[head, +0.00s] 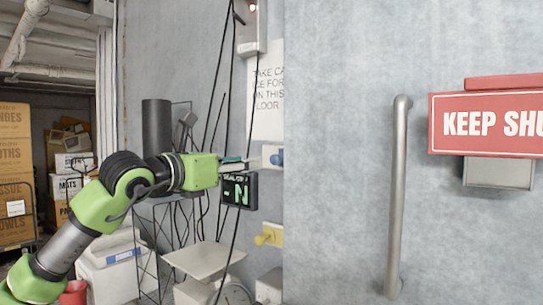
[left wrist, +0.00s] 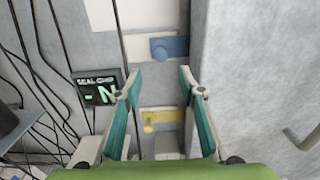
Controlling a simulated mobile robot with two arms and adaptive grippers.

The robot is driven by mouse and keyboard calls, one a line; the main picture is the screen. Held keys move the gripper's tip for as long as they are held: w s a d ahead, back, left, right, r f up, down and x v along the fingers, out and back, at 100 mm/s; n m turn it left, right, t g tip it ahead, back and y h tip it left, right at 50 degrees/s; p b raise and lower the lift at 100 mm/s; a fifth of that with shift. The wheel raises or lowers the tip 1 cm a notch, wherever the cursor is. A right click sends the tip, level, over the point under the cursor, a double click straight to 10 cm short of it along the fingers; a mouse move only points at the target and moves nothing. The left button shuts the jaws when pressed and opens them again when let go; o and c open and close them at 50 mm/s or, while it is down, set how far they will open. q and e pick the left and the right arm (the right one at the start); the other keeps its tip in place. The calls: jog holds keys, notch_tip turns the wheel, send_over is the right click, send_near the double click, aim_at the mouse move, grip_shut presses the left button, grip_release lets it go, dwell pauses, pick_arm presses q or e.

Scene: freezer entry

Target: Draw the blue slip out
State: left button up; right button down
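The blue slip (head: 278,158) sits on a pale block on the wall, right by the edge of the large grey door panel in the head view. In the left wrist view the blue slip (left wrist: 176,47) shows as a blue strip with a round knob at its left end. My left gripper (head: 243,162) points at it from the left in the head view. In the left wrist view the left gripper (left wrist: 160,79) is open and empty, its fingers apart below the blue slip in the picture. My right gripper is in neither view.
A yellow piece with a knob (head: 268,236) is lower on the wall. A dark display (head: 239,191) and hanging black cables are close to my left gripper. The grey door has a long handle (head: 398,195) and a red sign (head: 490,122). A pale scale (head: 204,260) stands below.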

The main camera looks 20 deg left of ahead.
aim_at(273, 159)
pick_arm(q)
jog(key=p+x, duration=0.4)
jog(key=x, duration=0.5)
jog(key=shift+w+d+r+p, duration=0.1)
jog(key=shift+w+d+p, duration=0.05)
jog(key=shift+w+p, duration=0.2)
jog(key=shift+w+d, duration=0.15)
jog(key=shift+w, duration=0.3)
grip_shut()
